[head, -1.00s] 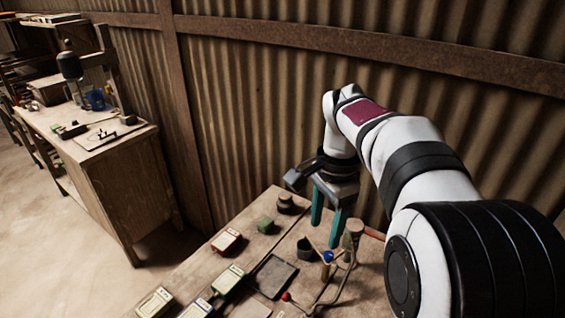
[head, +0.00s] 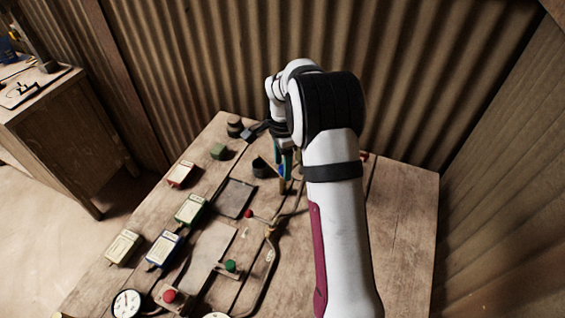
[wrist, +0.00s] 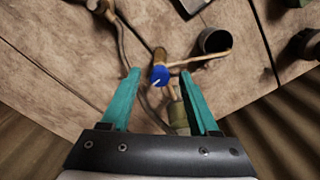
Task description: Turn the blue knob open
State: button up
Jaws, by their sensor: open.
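The blue knob (wrist: 160,76) is a small round cap with a pale mark, on a brass valve body (wrist: 160,57). In the wrist view it lies between the tips of the teal fingers of my gripper (wrist: 159,74). The fingers are apart, with gaps on both sides of the knob; I cannot tell how far above it they are. In the head view my arm and gripper hide most of the knob, and the brass body (head: 283,186) shows just below the fingers.
A thin pipe (wrist: 121,45) runs close by. In the head view, a green button (head: 231,266), a red button (head: 170,296) and several boxed meters lie on the bench. The bench's right side (head: 405,205) is clear.

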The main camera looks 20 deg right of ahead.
grip_shut()
dwell(0.3)
jog(key=shift+n, duration=0.4)
jog(key=n, duration=0.8)
jog(key=shift+s, duration=0.1)
jog(key=n, duration=0.5)
jog(key=shift+n, duration=2.2)
